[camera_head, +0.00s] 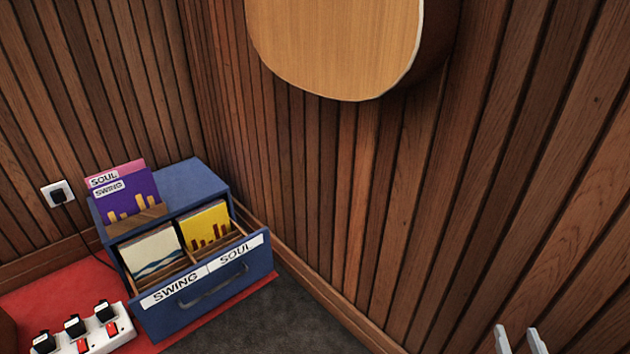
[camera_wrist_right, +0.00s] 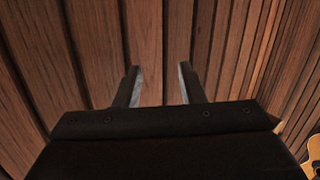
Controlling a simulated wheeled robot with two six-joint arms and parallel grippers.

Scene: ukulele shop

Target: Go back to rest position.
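My right gripper (camera_head: 518,342) shows at the bottom right edge of the head view, with only its two finger ends in the picture. In the right wrist view its fingers (camera_wrist_right: 158,85) stand apart with nothing between them, in front of the wood-panelled wall (camera_wrist_right: 150,35). It is open and empty. My left gripper is in neither view.
A blue cabinet (camera_head: 180,187) with its drawer (camera_head: 228,293) pulled out stands on a red mat (camera_head: 55,290). The drawer is labelled SWING and SOUL and holds records. A power strip (camera_head: 97,340) lies front left. A guitar body (camera_head: 335,45) hangs on the wall.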

